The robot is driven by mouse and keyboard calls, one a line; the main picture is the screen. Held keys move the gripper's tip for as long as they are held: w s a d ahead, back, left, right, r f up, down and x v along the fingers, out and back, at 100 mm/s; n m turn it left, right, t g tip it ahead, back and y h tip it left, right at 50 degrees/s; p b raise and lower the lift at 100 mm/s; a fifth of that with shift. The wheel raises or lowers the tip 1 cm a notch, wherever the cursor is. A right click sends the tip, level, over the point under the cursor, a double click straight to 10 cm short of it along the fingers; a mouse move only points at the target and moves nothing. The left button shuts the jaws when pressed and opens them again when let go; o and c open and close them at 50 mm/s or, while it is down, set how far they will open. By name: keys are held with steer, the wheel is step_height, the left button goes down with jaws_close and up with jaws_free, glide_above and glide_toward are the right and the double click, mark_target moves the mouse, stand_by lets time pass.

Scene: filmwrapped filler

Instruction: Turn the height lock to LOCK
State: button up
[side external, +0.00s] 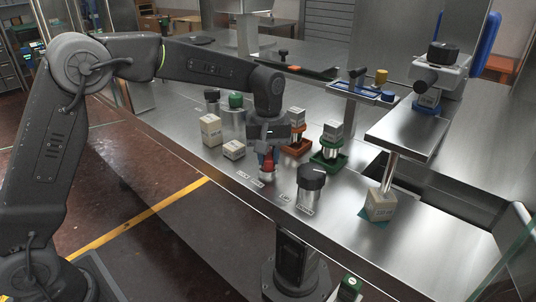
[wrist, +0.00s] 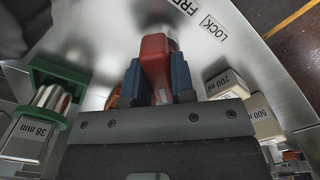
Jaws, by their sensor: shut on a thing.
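The height lock shows as a red handle (side external: 268,163) on a pale round base at the front of the steel table. In the wrist view the red handle (wrist: 155,58) sits between the two blue fingertips of my gripper (wrist: 157,82). My gripper (side external: 269,153) points down over the lock and is shut on the handle. The LOCK label (wrist: 213,27) and the partly cut-off FREE label (wrist: 185,6) lie on the table beyond the handle. I cannot tell which label the handle points at; my gripper hides part of it.
A black knob (side external: 311,178) stands close to the right of the lock. Cream boxes (side external: 211,130) stand behind to the left. An orange holder (side external: 296,147) and a green holder (side external: 328,161) with labelled parts stand behind to the right. The table's front edge is near.

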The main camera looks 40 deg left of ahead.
jaws_close()
steer(key=shift+m, duration=0.3)
steer(key=m, duration=1.2)
steer(key=shift+m, duration=2.6)
steer(key=o, duration=0.6)
jaws_free()
